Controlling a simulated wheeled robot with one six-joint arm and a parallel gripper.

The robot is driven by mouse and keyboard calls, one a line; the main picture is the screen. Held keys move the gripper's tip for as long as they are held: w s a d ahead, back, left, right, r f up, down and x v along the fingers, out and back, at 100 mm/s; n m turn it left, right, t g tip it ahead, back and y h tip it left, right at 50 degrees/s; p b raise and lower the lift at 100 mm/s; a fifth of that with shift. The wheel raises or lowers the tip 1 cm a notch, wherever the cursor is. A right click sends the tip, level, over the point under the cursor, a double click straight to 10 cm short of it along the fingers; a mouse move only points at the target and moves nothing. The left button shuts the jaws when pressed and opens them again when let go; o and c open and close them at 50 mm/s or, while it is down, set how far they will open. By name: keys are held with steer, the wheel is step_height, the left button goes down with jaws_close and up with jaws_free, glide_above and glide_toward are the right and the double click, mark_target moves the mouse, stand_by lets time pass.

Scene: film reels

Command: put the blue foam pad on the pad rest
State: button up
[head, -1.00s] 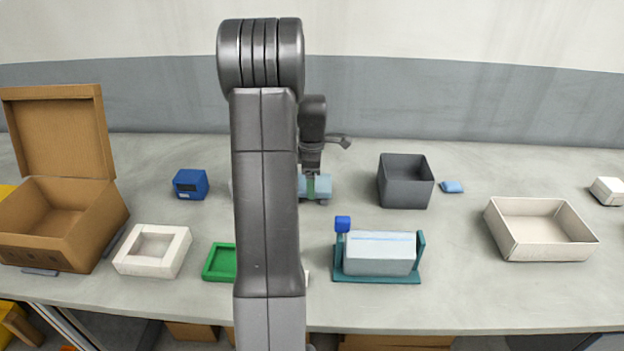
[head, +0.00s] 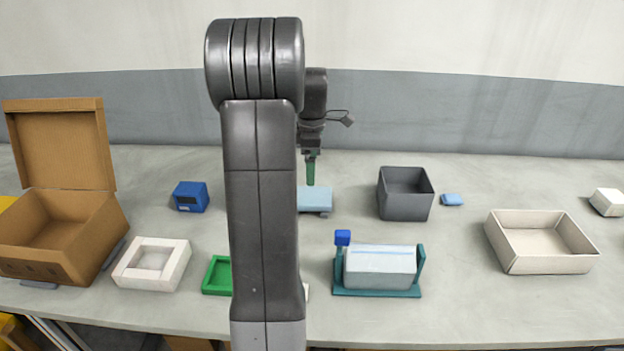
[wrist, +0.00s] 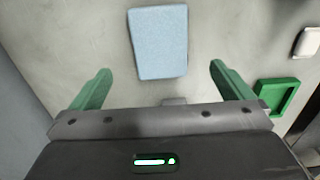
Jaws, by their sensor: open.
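The light blue foam pad (head: 314,200) lies flat in the middle of the table, partly hidden by my arm in the head view. A small dark grey part shows under its front right edge; I cannot tell whether this is the pad rest. In the wrist view the pad (wrist: 159,43) is seen from above, beyond my fingertips and between their lines. My gripper (wrist: 160,82) is open and empty, its green fingers apart. In the head view my gripper (head: 311,172) is above the pad.
A dark grey bin (head: 405,195) and a small blue pad (head: 452,199) are right of the pad. A teal stand (head: 377,292) is in front. A green tray (head: 216,276), white frame (head: 150,264), blue box (head: 190,197) and cardboard box (head: 60,235) are left.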

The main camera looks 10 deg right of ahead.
steer(key=shift+r, duration=1.2)
